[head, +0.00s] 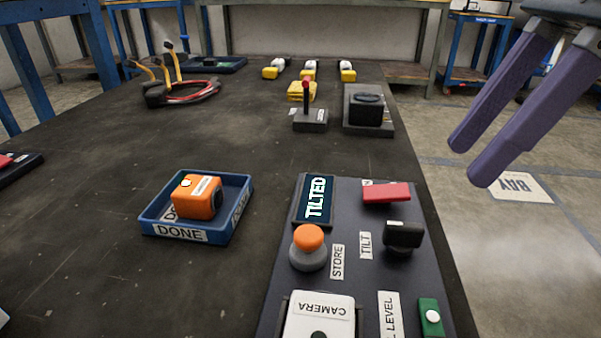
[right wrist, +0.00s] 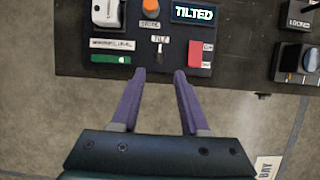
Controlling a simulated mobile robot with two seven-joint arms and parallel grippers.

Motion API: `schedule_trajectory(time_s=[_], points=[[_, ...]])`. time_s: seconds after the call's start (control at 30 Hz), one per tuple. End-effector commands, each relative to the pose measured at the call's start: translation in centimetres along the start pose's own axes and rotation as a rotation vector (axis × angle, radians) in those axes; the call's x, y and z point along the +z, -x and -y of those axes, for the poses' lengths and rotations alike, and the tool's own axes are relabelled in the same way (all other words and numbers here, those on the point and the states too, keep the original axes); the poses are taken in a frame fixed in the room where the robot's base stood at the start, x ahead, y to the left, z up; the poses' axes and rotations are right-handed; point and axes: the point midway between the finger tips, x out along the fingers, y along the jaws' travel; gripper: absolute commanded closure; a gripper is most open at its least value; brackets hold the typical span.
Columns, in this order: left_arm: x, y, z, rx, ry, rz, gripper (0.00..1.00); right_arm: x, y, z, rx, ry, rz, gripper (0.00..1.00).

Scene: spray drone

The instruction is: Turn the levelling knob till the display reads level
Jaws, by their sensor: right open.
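The display (head: 315,199) on the dark control panel (head: 352,290) reads TILTED; it also shows in the right wrist view (right wrist: 193,14). The black knob (head: 402,235) stands on the panel beside the TILT label (head: 365,245). In the right wrist view the knob (right wrist: 159,46) shows small, ahead of the fingertips and roughly centred between them. My right gripper (head: 469,160) is open and empty, with purple fingers apart, off the panel's right side in the head view. It also shows in the right wrist view (right wrist: 160,74), not touching the knob. My left gripper is not in view.
Near the knob are a red block (head: 386,193), an orange button (head: 308,238), a green piece (head: 431,317) and a white CAMERA block (head: 320,313). A blue DONE tray (head: 190,235) holds an orange box (head: 197,197). Open floor lies right of the table.

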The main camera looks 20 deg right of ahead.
Motion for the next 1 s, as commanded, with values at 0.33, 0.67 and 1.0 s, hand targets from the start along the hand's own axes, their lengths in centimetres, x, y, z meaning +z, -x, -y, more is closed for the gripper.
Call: schedule_trajectory(time_s=[0.33, 0.67, 1.0], points=[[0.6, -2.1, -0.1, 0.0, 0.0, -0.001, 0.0, 0.1, -6.4, -0.2, 0.008, -0.001, 0.006, 0.55], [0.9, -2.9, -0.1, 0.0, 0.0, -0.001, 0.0, 0.2, -9.3, -0.2, 0.005, 0.001, 0.005, 0.55], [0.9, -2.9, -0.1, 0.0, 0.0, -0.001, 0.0, 0.2, -9.3, -0.2, 0.005, 0.0, 0.004, 0.67]])
